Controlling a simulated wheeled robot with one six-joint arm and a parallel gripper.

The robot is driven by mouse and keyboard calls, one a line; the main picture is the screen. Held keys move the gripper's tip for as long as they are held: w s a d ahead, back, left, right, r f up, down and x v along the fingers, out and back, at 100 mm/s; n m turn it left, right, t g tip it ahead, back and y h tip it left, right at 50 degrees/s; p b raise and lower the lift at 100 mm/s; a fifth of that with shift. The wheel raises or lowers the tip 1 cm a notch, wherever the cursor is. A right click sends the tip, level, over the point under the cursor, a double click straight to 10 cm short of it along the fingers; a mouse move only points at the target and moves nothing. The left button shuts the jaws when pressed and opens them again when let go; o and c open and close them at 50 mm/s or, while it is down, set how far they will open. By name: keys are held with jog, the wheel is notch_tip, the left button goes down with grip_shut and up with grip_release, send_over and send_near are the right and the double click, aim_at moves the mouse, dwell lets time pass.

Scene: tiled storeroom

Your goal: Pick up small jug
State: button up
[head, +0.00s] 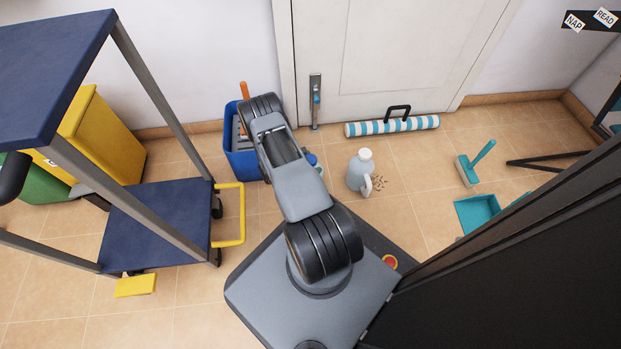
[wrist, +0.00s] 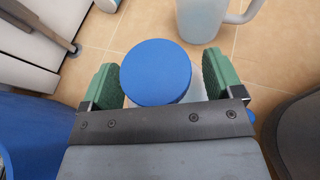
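A whitish container with a round blue cap (wrist: 155,74) sits between my gripper's green finger pads in the wrist view. The fingers of my gripper (wrist: 160,85) stand apart on both sides of it, with a visible gap on the right. Its body is mostly hidden under the cap and gripper, so I cannot tell if it is the small jug. In the head view only a bit of blue (head: 311,159) shows beside my arm, which hides the gripper. A grey jug with a white cap and side handle (head: 358,174) stands upright to the right; its lower part shows in the wrist view (wrist: 203,20).
A blue bin (head: 238,160) stands close on the left of my arm. A blue cart (head: 150,222) is farther left. A striped roll (head: 392,125) lies by the door (head: 390,50). A teal brush (head: 470,168) and dustpan (head: 477,212) lie right. Dark specks lie beside the grey jug.

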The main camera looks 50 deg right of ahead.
jog(key=shift+a+f, duration=0.1)
grip_shut()
dwell(0.5)
